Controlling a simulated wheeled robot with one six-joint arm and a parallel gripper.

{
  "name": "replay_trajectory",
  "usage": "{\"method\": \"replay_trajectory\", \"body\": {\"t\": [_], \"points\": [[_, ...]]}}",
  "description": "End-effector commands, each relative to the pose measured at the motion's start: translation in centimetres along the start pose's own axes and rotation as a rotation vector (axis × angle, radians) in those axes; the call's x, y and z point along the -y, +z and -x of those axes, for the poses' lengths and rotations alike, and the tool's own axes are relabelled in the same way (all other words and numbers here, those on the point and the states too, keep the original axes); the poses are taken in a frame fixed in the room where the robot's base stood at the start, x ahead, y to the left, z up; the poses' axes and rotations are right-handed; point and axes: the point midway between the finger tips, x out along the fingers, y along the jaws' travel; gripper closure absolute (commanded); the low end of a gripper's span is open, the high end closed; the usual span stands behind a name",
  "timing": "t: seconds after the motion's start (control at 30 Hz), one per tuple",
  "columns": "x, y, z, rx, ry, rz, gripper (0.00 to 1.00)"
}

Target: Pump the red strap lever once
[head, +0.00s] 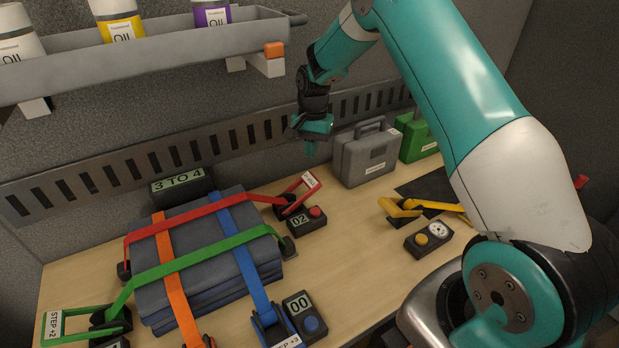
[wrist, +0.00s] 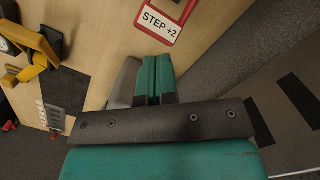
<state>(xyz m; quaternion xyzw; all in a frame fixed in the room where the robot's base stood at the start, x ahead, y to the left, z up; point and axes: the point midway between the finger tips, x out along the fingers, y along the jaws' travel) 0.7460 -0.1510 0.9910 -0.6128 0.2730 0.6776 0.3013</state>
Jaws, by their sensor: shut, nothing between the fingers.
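The red strap lever (head: 311,182) is a red frame with a white label. It angles up and to the right from its dark ratchet at the right end of the red strap (head: 200,213). In the wrist view the lever (wrist: 167,39) shows at the top, its label reading "STEP +2". A box beside it has a red button and a display (head: 299,220) reading "02". My gripper (head: 310,152) is shut and empty, above and behind the lever, apart from it. Its teal fingers (wrist: 153,78) point toward the lever in the wrist view, with a gap between.
A sign (head: 178,184) reading "3 TO 4" stands behind the strapped blue-grey stack (head: 205,258). Orange, blue and green straps also cross the stack. A grey case (head: 365,158) and green case (head: 418,138) stand near my gripper. A yellow lever (head: 398,208) lies to the right.

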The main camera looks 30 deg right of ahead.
Motion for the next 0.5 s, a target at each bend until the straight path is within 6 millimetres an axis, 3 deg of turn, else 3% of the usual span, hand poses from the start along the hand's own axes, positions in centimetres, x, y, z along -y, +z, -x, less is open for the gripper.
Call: {"method": "replay_trajectory", "body": {"t": [0.27, 0.5], "points": [[0.0, 0.0, -0.9, 0.0, 0.0, 0.002, 1.0], [-0.1, -0.1, -3.7, 0.001, 0.0, 0.0, 1.0]]}}
